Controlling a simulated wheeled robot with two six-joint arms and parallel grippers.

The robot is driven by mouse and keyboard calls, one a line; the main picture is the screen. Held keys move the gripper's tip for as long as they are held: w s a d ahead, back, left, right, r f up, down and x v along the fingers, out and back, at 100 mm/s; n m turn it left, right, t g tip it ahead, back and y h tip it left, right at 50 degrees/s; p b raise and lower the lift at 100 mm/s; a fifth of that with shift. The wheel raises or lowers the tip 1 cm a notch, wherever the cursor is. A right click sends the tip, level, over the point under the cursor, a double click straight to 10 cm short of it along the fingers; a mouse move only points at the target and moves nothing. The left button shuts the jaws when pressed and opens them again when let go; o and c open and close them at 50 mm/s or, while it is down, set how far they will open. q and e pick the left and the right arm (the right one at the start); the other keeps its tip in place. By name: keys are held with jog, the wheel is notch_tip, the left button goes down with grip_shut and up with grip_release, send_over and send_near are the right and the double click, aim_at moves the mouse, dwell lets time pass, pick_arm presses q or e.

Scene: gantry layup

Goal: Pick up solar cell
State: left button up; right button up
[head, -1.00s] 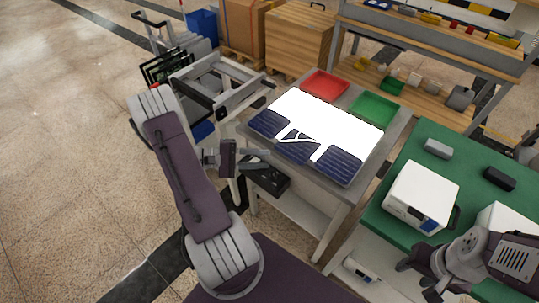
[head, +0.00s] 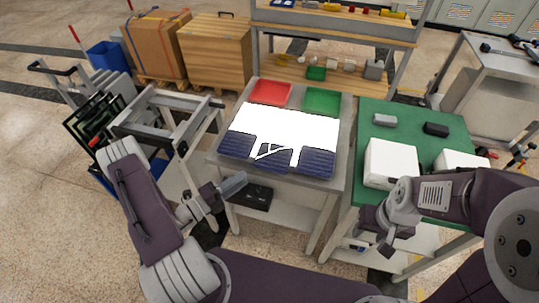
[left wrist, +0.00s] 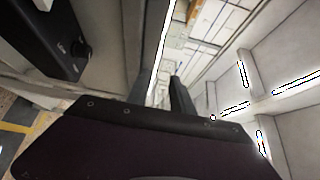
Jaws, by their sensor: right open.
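Dark blue solar cells lie along the front of the grey table: a left one (head: 237,146), a right one (head: 317,162) and a middle one (head: 270,168) partly covered by white shapes. A bright white area (head: 285,125) lies behind them, too washed out to show detail. My left gripper (head: 234,185) is in front of the table's left front corner, apart from the cells. In the left wrist view its two fingers (left wrist: 160,98) stand apart with nothing seen between them. My right gripper (head: 378,238) is open and empty, low in front of the green-topped table.
A red tray (head: 271,93) and a green tray (head: 322,101) sit at the table's back. A black box (head: 256,197) is on its lower shelf. White devices (head: 391,163) stand on the green table (head: 372,110) at right. A grey frame cart (head: 165,115) stands close at left.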

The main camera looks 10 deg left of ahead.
aim_at(261, 168)
pick_arm(q)
jog(key=x, duration=0.9)
jog(key=shift+s+f+p, duration=0.1)
jog(key=shift+f+p, duration=0.1)
jog(key=shift+p, duration=0.2)
grip_shut()
